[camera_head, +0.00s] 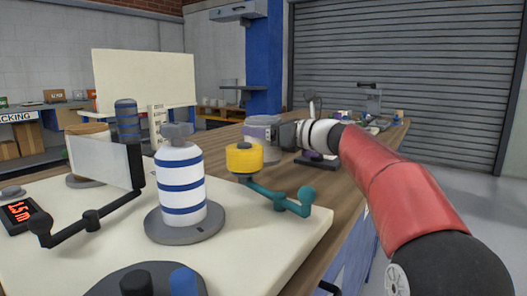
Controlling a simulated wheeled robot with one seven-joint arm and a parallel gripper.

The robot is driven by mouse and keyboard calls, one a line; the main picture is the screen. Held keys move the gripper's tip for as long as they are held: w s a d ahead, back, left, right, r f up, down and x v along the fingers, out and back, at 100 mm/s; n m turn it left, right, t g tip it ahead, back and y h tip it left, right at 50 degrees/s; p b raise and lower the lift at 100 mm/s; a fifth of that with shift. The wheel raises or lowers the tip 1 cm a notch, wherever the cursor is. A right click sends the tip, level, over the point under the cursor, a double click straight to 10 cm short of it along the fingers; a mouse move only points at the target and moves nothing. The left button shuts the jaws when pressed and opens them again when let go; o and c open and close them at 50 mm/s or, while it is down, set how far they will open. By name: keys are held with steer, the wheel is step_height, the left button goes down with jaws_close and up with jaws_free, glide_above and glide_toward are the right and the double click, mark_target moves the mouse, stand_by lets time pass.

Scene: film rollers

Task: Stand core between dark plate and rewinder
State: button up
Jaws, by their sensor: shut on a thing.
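My gripper (283,134) is at the middle of the head view, reaching in from the right above the far side of the worktable. It is shut on what looks like a pale lavender-grey roll or core (262,127), partly behind the yellow cylinder. Its lower end is partly hidden, so I cannot tell if it touches the table. The yellow cylinder (243,158) stands by a teal crank arm (280,199), which looks like the rewinder. A dark plate (108,286) with a black stub (136,284) and a blue stub (184,281) is at the bottom edge, cut off.
A white roll with blue bands (181,186) stands on a grey disc (185,226) on the cream board (262,262). A black crank (92,220), upright panel (104,160) and red-digit display (18,213) are left. The board's front right is clear.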

step_height(320, 180, down, 4)
steer(key=shift+f+b, duration=0.1)
steer(key=shift+b, duration=0.6)
steer(key=o, duration=1.2)
steer(key=v, duration=1.2)
